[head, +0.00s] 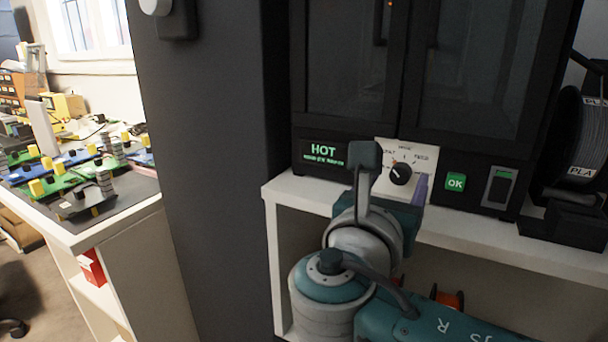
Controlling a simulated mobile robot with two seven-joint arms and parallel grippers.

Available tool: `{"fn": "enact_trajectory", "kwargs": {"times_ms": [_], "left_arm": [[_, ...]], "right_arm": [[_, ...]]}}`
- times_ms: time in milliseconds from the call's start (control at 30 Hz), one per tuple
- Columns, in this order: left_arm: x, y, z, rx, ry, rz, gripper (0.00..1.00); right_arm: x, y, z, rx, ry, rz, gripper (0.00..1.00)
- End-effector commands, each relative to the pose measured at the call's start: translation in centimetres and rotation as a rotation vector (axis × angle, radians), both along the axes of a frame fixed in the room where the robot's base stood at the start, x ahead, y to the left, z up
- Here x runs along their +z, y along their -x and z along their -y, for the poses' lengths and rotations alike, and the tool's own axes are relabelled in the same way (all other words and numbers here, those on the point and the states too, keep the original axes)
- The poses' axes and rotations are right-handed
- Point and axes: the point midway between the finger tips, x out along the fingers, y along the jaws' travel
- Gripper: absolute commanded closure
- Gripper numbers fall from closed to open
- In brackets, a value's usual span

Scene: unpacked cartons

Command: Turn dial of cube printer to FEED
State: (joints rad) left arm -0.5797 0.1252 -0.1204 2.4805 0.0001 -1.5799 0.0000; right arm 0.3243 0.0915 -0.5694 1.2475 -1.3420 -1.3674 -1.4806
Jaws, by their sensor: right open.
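The cube printer (405,125) is a black cabinet with dark glass doors, standing on a white shelf. Its black dial (400,174) sits on a pale plate (425,150) on the front panel. FEED is printed at the plate's upper right; a label at the left is partly hidden. The dial's pointer is too small to read surely. My right gripper (392,175) is open in front of the panel, one finger left of the dial and the other at its lower right in the picture. It looks empty; contact with the dial cannot be told. My left gripper is out of view.
A PLA spool (585,130) stands at the far right. A dark column (210,180) separates the printer from a cluttered bench (110,215).

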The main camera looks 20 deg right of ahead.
Motion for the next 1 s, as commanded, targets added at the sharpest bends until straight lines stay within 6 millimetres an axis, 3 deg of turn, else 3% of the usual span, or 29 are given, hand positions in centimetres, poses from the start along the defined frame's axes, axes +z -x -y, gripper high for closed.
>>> {"fn": "enact_trajectory", "kwargs": {"times_ms": [200,467,1000], "left_arm": [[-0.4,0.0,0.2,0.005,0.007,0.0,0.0],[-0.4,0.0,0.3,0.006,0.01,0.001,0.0],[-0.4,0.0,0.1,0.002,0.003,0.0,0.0]], "right_arm": [[-0.1,-1.3,1.6,-0.001,-0.001,0.0,0.34],[-0.1,-1.4,1.7,0.0,-0.002,-0.001,0.34],[-0.1,-1.4,1.7,0.0,-0.002,-0.001,0.92]]}}
